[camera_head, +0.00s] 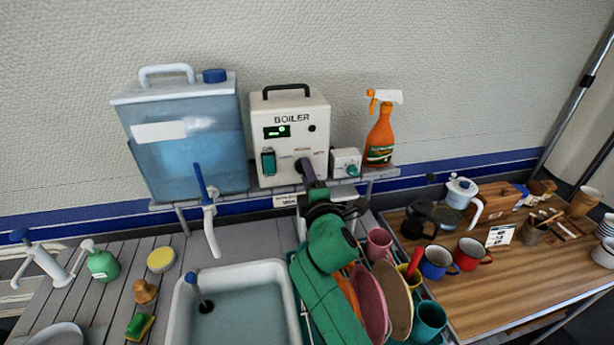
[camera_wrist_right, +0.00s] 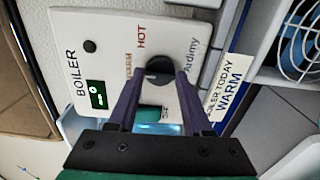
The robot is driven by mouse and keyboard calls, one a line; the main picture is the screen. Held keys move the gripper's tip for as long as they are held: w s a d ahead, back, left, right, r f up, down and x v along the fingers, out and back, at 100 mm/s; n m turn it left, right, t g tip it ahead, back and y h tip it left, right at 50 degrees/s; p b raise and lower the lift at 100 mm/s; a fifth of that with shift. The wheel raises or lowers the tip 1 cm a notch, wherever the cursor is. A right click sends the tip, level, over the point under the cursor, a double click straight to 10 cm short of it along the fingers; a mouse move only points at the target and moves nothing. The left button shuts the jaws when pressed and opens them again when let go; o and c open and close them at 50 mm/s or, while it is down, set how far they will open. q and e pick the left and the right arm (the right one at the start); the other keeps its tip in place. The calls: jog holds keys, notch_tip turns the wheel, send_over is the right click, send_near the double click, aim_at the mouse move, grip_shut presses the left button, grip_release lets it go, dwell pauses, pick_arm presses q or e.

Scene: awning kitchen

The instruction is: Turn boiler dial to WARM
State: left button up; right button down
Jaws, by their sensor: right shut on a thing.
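The white boiler (camera_head: 264,108) stands on the shelf against the wall, with a lit green display. It fills much of the right wrist view (camera_wrist_right: 107,57), turned on its side. My right gripper (camera_head: 306,166) reaches up to the lower right of the boiler's front. In the wrist view its two purple fingers are shut on the dark round dial (camera_wrist_right: 159,67), one on each side. HOT is printed beside the dial, with another label near it and OFF below. I cannot tell where the dial points. In the head view the gripper hides the dial. My left gripper is not in view.
A card (camera_head: 286,200) on the shelf edge reads "boiler today WARM" in the wrist view (camera_wrist_right: 229,90). A water tank (camera_head: 190,150) stands left, a small white box (camera_head: 345,162) and orange spray bottle (camera_head: 380,138) right. Dishes and a sink (camera_head: 187,320) lie below my arm.

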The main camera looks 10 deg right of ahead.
dwell(0.5)
jog(key=shift+c, duration=1.6)
grip_release()
jog(key=shift+s, duration=0.1)
jog(key=s+b, duration=0.4)
jog(key=s, duration=1)
jog(key=shift+s, duration=0.2)
